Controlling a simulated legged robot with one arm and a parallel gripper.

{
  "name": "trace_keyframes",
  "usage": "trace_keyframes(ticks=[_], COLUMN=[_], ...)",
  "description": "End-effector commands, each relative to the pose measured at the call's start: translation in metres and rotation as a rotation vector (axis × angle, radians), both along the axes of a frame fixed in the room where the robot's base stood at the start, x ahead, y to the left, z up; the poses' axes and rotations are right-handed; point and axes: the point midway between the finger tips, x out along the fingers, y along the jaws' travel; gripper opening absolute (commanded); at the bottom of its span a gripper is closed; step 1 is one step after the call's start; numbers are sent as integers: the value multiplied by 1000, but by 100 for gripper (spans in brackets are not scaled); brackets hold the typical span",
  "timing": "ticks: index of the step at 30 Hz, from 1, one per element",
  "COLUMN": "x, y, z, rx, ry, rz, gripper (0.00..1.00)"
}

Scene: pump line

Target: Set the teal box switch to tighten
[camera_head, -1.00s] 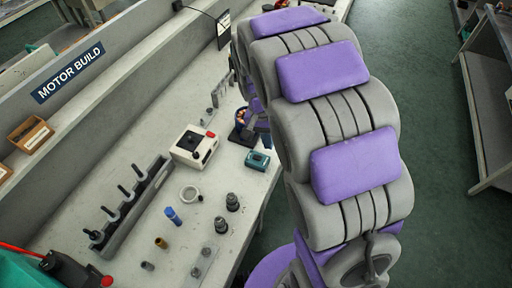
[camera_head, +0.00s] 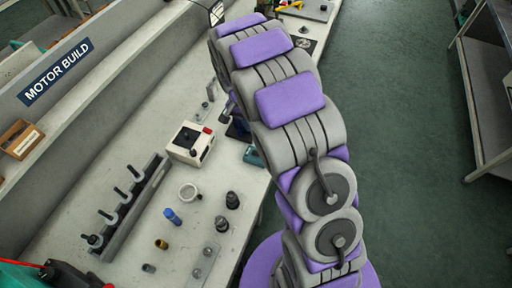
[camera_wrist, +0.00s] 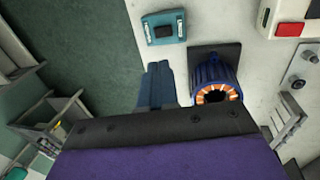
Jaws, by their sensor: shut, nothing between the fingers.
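The teal box (camera_wrist: 178,19) with a dark switch (camera_wrist: 164,31) on its face lies on the pale bench in the wrist view. In the head view the teal box (camera_head: 252,156) is partly hidden behind my arm. My gripper (camera_wrist: 157,68) shows in the wrist view with its bluish fingers together and nothing between them. The fingertips appear a little below the teal box in the picture, apart from it. I cannot tell the switch's setting. In the head view my gripper is hidden behind my arm.
A blue ring-shaped part (camera_wrist: 211,78) with an orange-and-white inside sits on a dark plate, right of my fingers. A white box with a red button (camera_head: 190,143), a peg rack (camera_head: 130,210) and several small parts stand on the bench. Green floor lies beyond the bench edge.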

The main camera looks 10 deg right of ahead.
Motion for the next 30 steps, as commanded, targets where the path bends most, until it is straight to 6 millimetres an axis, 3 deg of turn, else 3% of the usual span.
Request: trace_keyframes(ticks=[8,24,30], x=[-3,-14,-17], y=[-2,-18,-21], z=[-17,-115,-134], rx=[0,0,0], ry=[6,5,5], rz=[-1,0,-2], gripper=[0,0,0])
